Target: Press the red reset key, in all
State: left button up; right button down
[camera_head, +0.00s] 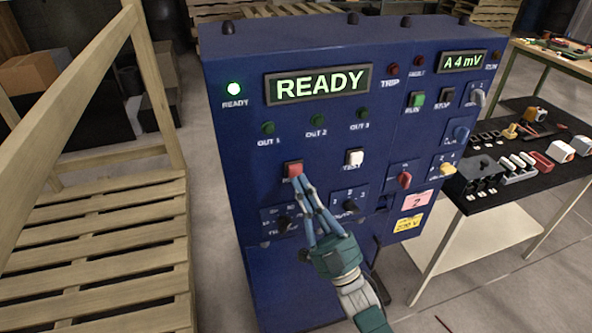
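The red reset key (292,168) is a square red button on the front of the blue detector cabinet (240,150), below the OUT lamps. Its label is mostly covered by my fingertips. My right gripper (301,180) reaches up from the lower right, with its fingers converging and their tips together at the key's lower edge. Whether they touch the key cannot be told. Nothing shows between the fingers. The display (318,84) reads READY, and the green READY lamp (234,89) is lit. My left gripper is not in view.
A white TEST key (354,157) sits right of the red key. Black knobs (349,205) lie below, and a red knob (404,180) is farther right. A wooden pallet (110,270) stands at left. A black-topped table (500,190) with parts is at right.

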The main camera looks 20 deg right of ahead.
jog(key=shift+s, duration=0.1)
jog(key=s+p, duration=0.1)
jog(key=s, duration=0.3)
jog(key=shift+s+d+p, duration=0.1)
jog(key=shift+s+p, duration=0.2)
jog(key=shift+s, duration=0.1)
jog(key=shift+f, duration=0.1)
dwell(0.7)
